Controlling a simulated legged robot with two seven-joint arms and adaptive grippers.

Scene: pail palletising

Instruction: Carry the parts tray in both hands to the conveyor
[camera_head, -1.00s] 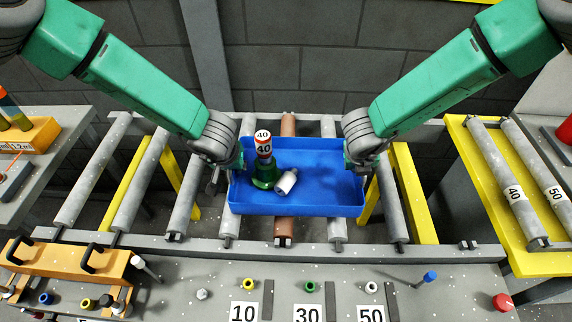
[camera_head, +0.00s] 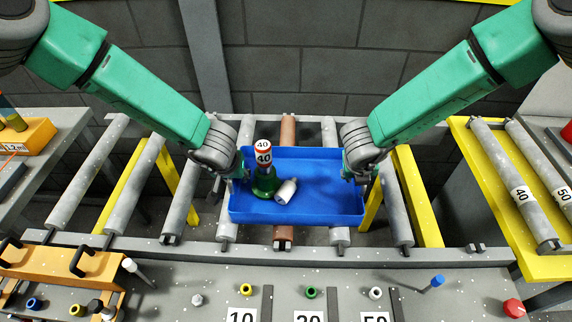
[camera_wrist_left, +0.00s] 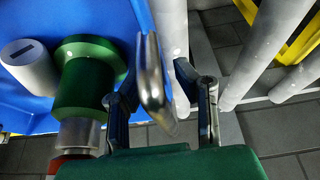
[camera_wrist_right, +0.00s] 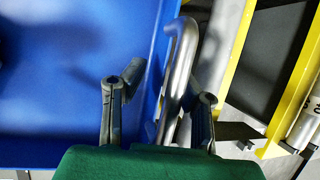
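The blue parts tray (camera_head: 325,209) is level over the conveyor rollers, in the middle of the head view. I cannot tell whether its underside touches them. In its left half are a green part with a red-and-white "40" top (camera_head: 264,180), upright, and a white cylinder (camera_head: 286,191) lying beside it. My left gripper (camera_head: 232,172) is at the tray's left side, its fingers around the metal handle (camera_wrist_left: 153,85). My right gripper (camera_head: 357,170) is at the right side, around the other metal handle (camera_wrist_right: 180,70).
Grey rollers (camera_head: 186,205) and a brown roller (camera_head: 284,236) run under and beside the tray. A grey bench (camera_head: 270,265) with small coloured parts lies in front. An orange holder (camera_head: 70,265) stands at left, a yellow roller frame (camera_head: 470,180) at right. Bare rollers flank the tray.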

